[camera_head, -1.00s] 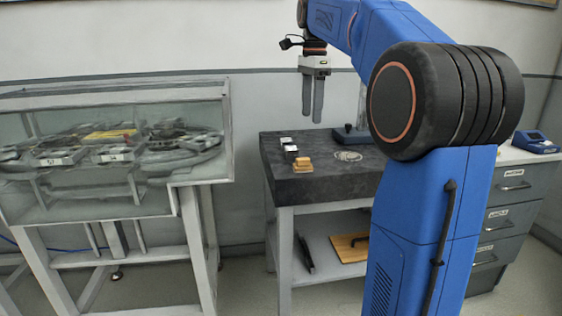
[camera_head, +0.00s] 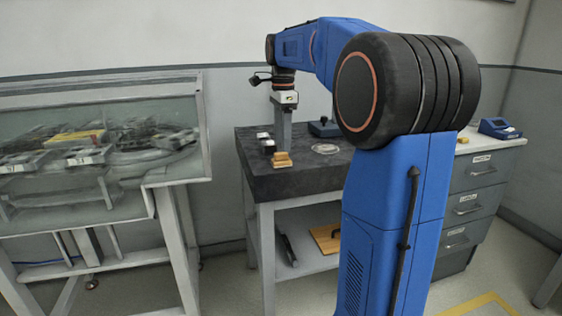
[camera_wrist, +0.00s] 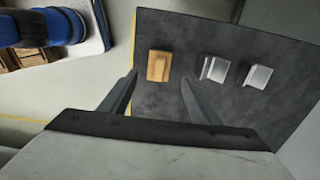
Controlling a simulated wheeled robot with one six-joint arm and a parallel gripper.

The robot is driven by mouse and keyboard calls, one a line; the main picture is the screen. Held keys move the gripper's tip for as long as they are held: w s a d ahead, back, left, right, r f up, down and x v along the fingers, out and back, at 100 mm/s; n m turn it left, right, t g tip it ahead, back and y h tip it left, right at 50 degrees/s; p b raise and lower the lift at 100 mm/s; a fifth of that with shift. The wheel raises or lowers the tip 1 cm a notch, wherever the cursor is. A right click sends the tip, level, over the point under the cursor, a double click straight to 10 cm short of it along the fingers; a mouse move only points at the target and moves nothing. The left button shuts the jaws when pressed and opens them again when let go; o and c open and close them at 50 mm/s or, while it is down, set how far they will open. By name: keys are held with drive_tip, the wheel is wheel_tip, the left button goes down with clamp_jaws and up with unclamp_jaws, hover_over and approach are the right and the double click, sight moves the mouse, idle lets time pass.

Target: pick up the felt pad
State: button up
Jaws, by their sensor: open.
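A tan piece (camera_head: 282,160) with a raised grip, probably the felt pad, sits near the front left edge of the dark table. It also shows in the wrist view (camera_wrist: 158,66). My gripper (camera_head: 284,146) points down above it, and the fingers appear one behind the other in the head view. In the wrist view my gripper (camera_wrist: 160,79) is open and empty, with its fingertips to either side of the tan piece's near end. I cannot tell the exact height left between them.
Two pale pieces, one (camera_wrist: 215,68) nearer and one (camera_wrist: 258,76) farther, stand right of the tan piece in the wrist view. The dark tabletop (camera_head: 310,172) also holds a clear round dish (camera_head: 326,149). A glass-sided case (camera_head: 100,185) stands to the left.

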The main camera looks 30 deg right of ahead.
sight(281, 153)
drive_tip(key=shift+a+f, duration=0.15)
drive_tip(key=shift+f, duration=1.25)
drive_tip(key=shift+a+f, duration=0.15)
drive_tip(key=shift+f, duration=1.25)
drive_tip(key=c, duration=1.1)
drive_tip(key=shift+c, duration=0.3)
drive_tip(key=shift+r, duration=0.1)
wheel_tip(281, 153, up, 10)
drive_tip(key=shift+f, duration=0.1)
